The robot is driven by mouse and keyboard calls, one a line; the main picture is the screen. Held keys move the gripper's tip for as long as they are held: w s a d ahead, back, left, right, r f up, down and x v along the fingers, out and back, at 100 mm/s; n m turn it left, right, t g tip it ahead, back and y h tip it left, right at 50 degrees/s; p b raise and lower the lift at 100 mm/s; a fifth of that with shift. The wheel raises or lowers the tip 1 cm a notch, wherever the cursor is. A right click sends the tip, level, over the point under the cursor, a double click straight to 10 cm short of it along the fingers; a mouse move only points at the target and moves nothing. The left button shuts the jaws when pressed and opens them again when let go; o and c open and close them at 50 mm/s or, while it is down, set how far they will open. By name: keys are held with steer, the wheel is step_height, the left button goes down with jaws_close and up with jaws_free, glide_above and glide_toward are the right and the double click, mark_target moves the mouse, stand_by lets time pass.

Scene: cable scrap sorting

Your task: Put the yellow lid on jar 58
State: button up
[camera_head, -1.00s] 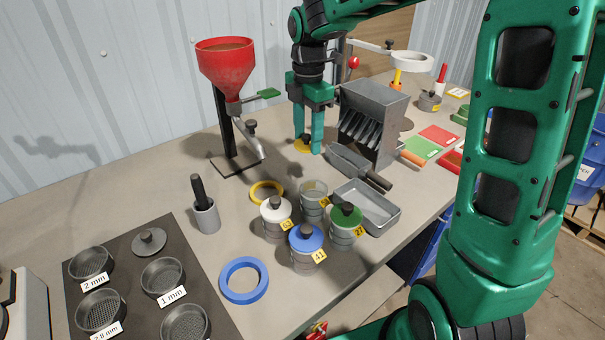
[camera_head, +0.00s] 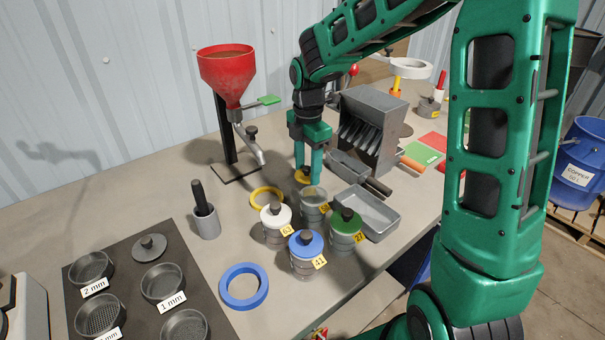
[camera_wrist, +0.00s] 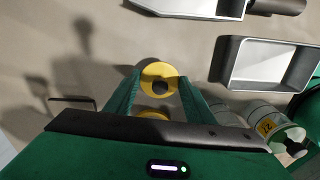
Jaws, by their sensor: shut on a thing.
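My gripper (camera_head: 308,180) is shut on the yellow lid (camera_head: 301,177). The lid also shows between the fingertips in the wrist view (camera_wrist: 160,78), with its dark knob in the middle. In the head view the lid is just behind and above the open clear jar (camera_head: 313,207), partly hidden by the fingers. This jar has no lid and a small yellow tag, too small to read surely; I take it for jar 58. The lid is apart from the jar's rim, as far as I can tell.
Close around the open jar stand the white-lidded jar (camera_head: 275,222), the blue-lidded jar 41 (camera_head: 307,253) and the green-lidded jar 27 (camera_head: 345,228). A yellow ring (camera_head: 266,197) lies left of it, a grey tray (camera_head: 380,222) right. A red funnel stand (camera_head: 227,75) stands behind.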

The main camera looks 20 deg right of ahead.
mark_target(306, 168)
steer(key=shift+f, duration=0.85)
steer(key=shift+f, duration=0.2)
steer(key=o, duration=1)
steer(key=r, duration=1.1)
steer(key=shift+s+a, duration=0.1)
steer(key=shift+a, duration=0.25)
steer(key=shift+d, duration=0.1)
